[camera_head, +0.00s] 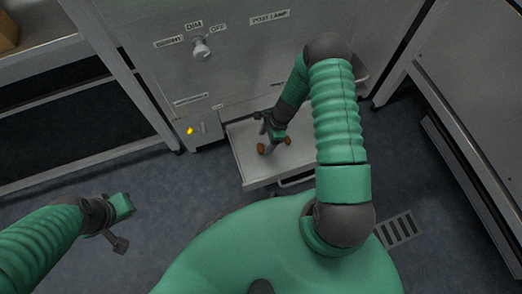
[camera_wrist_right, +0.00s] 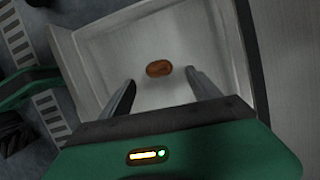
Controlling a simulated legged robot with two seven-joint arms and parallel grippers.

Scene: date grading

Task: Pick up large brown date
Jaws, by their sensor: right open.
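A brown oval date (camera_wrist_right: 159,69) lies on the pale floor of a shallow tray (camera_wrist_right: 100,60). In the right wrist view it sits just beyond the fingertips of my right gripper (camera_wrist_right: 163,84), between their lines. These fingers are spread apart and empty. In the head view my right gripper (camera_head: 268,138) is over the tray (camera_head: 240,155), with one small brown spot (camera_head: 261,149) beside it and another (camera_head: 287,140) to its right. I cannot tell which spot is the date in the wrist view. My left gripper (camera_head: 118,225) is at lower left, away from the tray; its jaws are unclear.
The tray juts from a grey cabinet (camera_head: 230,60) with a knob (camera_head: 201,47), labels and a small yellow light (camera_head: 190,131). A shelf (camera_head: 45,55) is at left and a metal frame (camera_head: 450,100) at right. The floor between is clear.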

